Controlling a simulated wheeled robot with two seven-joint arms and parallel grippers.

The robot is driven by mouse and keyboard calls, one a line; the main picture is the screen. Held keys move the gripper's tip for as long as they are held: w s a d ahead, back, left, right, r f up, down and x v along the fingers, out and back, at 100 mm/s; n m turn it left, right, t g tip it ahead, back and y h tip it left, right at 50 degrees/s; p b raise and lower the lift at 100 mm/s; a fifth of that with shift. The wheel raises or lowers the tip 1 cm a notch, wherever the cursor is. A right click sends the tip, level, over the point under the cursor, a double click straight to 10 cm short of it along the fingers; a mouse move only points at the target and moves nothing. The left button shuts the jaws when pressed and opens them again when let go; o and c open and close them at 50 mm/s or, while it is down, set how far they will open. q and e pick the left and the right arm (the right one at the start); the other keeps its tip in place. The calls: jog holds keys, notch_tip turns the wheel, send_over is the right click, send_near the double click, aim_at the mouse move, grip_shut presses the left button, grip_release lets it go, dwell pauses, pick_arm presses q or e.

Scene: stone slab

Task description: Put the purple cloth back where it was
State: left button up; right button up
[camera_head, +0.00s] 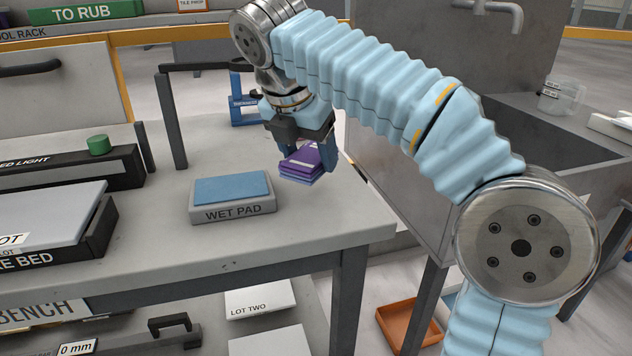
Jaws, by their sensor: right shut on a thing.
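A folded purple cloth (304,158) is between the fingers of my right gripper (306,150). The gripper points down and is shut on the cloth near the right end of the grey bench. Blue-violet layers show at the cloth's lower edge; whether it touches the bench top, I cannot tell. The gripper hides part of the cloth's upper side. My left gripper is not in view.
A grey block marked WET PAD (233,211) with a blue top sits left of the cloth. A blue stand (243,112) is behind. A dark bent post (172,120) rises from the bench. A grey sink (400,150) stands right. Bare bench top (300,225) lies in front.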

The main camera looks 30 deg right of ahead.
aim_at(316, 194)
jog(key=shift+w+d+f, duration=0.35)
jog(key=shift+d+f, duration=0.3)
jog(key=shift+f, duration=0.2)
jog(key=b+x, duration=0.1)
jog(key=x, duration=0.2)
jog(key=shift+s+f, duration=0.1)
jog(key=shift+f, duration=0.2)
jog(key=shift+a+f, duration=0.1)
jog(key=shift+f, duration=0.25)
jog(key=shift+f, duration=0.1)
jog(key=o, duration=1)
jog(key=p+v, duration=0.3)
jog(key=v, duration=0.9)
